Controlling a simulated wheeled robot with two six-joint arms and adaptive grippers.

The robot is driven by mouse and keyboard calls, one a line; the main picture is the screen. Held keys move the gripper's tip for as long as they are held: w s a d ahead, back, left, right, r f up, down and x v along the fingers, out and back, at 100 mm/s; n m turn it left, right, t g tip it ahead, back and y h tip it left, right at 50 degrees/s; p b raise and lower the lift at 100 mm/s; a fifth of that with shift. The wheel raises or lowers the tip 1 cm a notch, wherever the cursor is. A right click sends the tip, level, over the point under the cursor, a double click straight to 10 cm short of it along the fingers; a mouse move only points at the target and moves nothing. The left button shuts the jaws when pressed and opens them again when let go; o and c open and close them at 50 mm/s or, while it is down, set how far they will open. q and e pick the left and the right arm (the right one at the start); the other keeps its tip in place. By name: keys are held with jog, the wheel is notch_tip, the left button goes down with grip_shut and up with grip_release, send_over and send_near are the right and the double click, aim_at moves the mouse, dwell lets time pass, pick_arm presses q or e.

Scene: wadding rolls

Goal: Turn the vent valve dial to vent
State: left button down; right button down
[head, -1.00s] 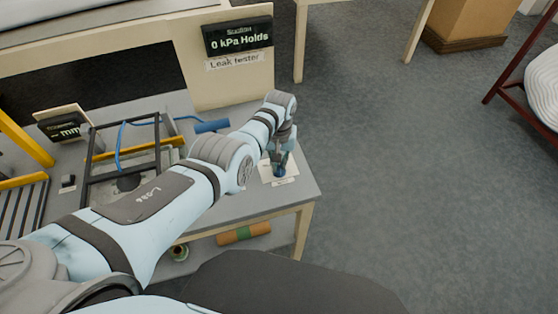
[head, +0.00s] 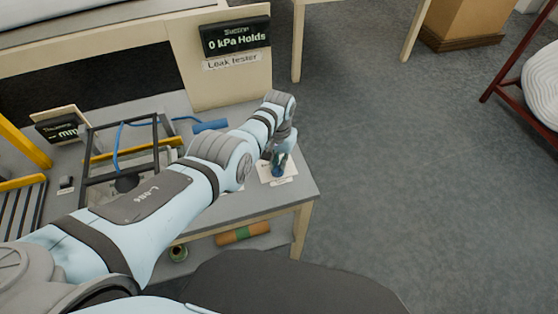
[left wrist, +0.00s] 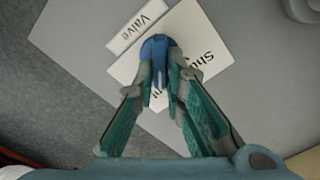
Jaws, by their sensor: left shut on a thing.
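In the head view the dial (head: 278,171) sits near the right end of the grey bench. My left gripper (left wrist: 160,85) points down at the dial with its teal-padded fingers closed on the knob's sides. It also shows in the head view (head: 279,160), partly hidden by its own wrist. The dial's pointer setting is hard to read. My right gripper is not in view.
A display (head: 236,36) reads "0 kPa Holds" above a "Leak tester" label (head: 232,61). A dark frame with a blue hose (head: 122,140) and a blue cylinder (head: 210,126) stand left on the bench (head: 303,186). Rolls lie on the shelf below (head: 242,233).

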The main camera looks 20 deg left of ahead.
pick_arm(q)
jog(key=c, duration=1.8)
grip_release()
jog(key=shift+s+f, duration=0.1)
jog(key=shift+o, duration=0.7)
notch_tip(320, 180, up, 12)
